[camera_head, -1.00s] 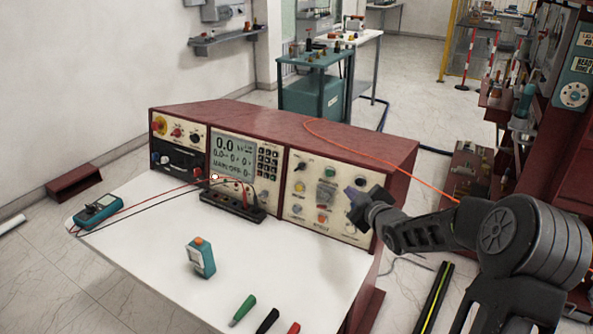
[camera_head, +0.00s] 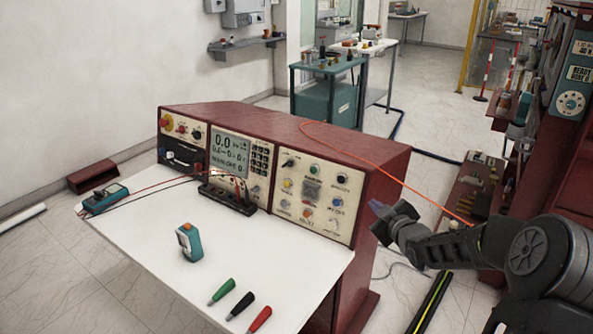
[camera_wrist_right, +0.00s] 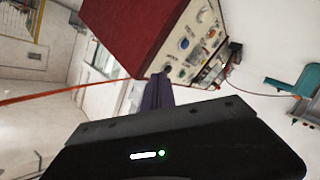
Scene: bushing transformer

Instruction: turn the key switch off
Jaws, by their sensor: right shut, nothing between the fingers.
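The red control console (camera_head: 385,160) stands at the back of the white bench. Its right-hand panel (camera_head: 322,176) faces the bench and carries several knobs, buttons and labels. I cannot tell which small control on it is the key switch, or which way its key points. My right gripper (camera_head: 379,211) is shut and empty, just right of the console's right end and apart from the panel in the head view. In the right wrist view, its purple-grey fingers (camera_wrist_right: 157,93) show below the tilted console (camera_wrist_right: 130,30). My left gripper is not in view.
A teal handheld device (camera_head: 188,243) stands on the white benchtop (camera_head: 150,235), with green, black and red probes (camera_head: 235,305) at the front edge. A black terminal block (camera_head: 227,198) with leads sits before the console. An orange cable (camera_head: 400,182) crosses the console top towards the right.

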